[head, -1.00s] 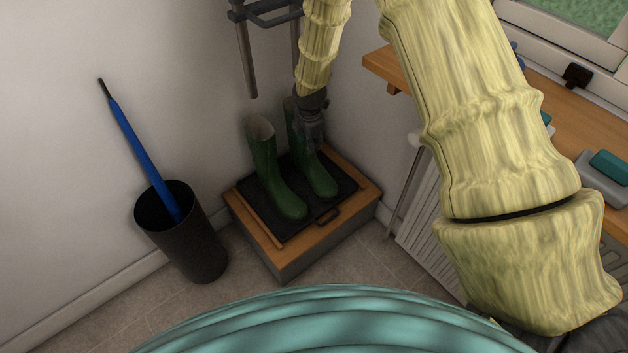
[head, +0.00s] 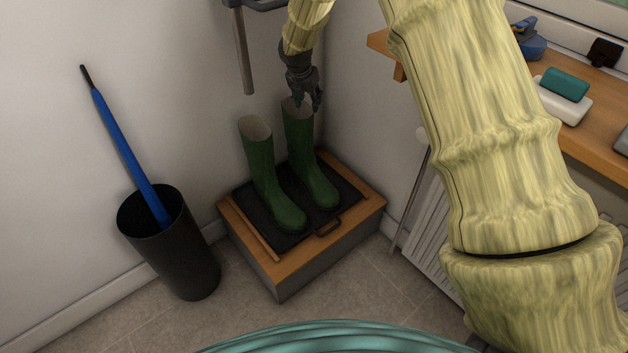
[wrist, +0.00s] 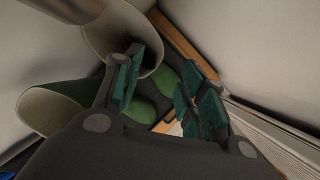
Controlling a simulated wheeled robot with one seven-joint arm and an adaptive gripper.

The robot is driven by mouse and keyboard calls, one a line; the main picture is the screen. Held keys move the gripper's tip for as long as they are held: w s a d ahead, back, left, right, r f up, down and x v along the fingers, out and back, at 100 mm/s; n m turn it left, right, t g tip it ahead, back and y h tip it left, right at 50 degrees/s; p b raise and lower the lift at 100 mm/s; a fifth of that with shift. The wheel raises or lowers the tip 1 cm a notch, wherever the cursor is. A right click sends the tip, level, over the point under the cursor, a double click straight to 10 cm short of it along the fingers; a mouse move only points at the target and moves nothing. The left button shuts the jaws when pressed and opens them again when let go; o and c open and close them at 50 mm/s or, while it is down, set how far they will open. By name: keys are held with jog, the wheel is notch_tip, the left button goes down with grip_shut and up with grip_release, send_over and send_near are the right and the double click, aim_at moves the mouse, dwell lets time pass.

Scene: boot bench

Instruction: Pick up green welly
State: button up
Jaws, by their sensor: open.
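Two green wellies stand upright side by side on a dark tray (head: 248,199). The left welly (head: 263,170) shows its open top. The right welly (head: 308,165) is nearer the corner, and my gripper (head: 308,105) is at its top opening, partly hiding it. In the wrist view my gripper (wrist: 165,100) is open, with green-padded fingers. One finger overlaps the pale opening of one welly (wrist: 115,25), and the other finger is to the right of it. The second welly (wrist: 45,108) lies to the left. I cannot tell whether a finger touches the boot.
The tray sits on a low wooden-topped bench (head: 345,225) in the corner. A black bin (head: 180,260) with a blue umbrella (head: 125,145) stands left. A hanging rail post (head: 241,50) is above. A wooden shelf (head: 590,105) and a radiator (head: 428,215) are at right.

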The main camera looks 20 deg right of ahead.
jog(key=b+x, duration=0.2)
jog(key=x, duration=0.5)
jog(key=shift+s+f, duration=0.15)
jog(key=shift+f, duration=0.1)
jog(key=shift+a, duration=0.15)
grip_shut()
jog(key=shift+r, duration=0.1)
